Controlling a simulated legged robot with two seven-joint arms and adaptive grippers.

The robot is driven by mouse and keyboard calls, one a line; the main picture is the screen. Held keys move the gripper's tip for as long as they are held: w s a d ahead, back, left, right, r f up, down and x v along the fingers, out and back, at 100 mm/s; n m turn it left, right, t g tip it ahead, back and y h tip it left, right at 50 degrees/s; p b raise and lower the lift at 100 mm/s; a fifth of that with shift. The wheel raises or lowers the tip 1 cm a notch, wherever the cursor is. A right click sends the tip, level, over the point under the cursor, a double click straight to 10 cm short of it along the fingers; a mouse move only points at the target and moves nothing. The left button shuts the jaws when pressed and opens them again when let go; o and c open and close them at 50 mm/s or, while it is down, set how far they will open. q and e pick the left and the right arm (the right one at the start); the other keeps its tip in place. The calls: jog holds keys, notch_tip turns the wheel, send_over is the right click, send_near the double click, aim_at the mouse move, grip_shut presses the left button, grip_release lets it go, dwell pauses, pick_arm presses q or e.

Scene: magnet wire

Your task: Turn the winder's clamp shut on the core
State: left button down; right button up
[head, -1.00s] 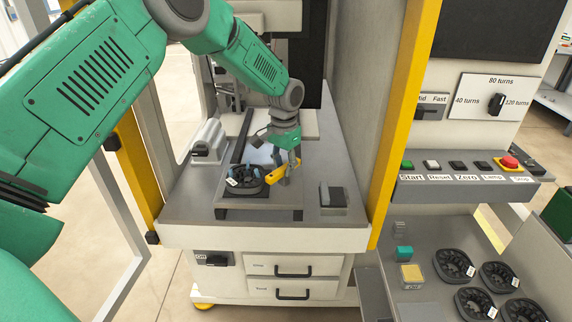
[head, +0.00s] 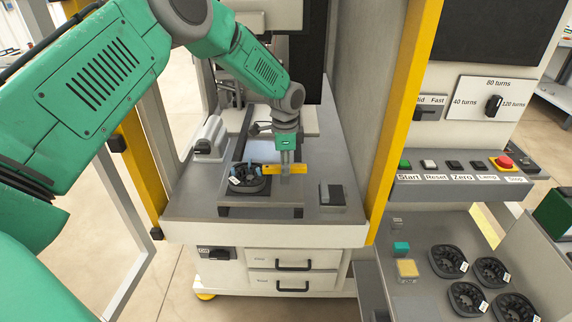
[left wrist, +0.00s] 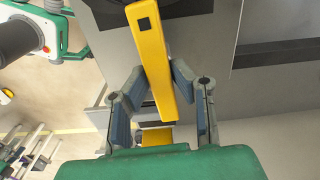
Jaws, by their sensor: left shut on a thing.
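The winder's clamp has a yellow lever (head: 299,170), which lies nearly level across the picture beside the core in the head view. The core (head: 249,184) is a dark ring with a white label on the winder's low plate. My left gripper (head: 285,172) comes down from above and is shut on the yellow lever. In the left wrist view, the lever (left wrist: 148,50) runs between the two fingers of the gripper (left wrist: 156,78). A dark rounded edge shows at the top there. My right gripper is out of view.
A small dark block (head: 332,197) stands right of the plate. A grey cylinder unit (head: 208,140) stands to the left. A yellow post (head: 405,110) rises on the right. Several spare cores (head: 449,262) lie on the lower right bench below the button panel (head: 455,177).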

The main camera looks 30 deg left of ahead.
pick_arm(q)
jog(key=shift+m, duration=0.4)
jog(key=c, duration=1.4)
grip_release()
jog(key=shift+a, duration=0.1)
jog(key=shift+f, duration=0.1)
jog(key=shift+a+r, duration=0.1)
jog(key=shift+r, duration=0.1)
notch_tip(320, 180, up, 12)
jog(key=shift+f, duration=0.25)
jog(key=shift+w, duration=0.1)
jog(key=shift+f, duration=0.1)
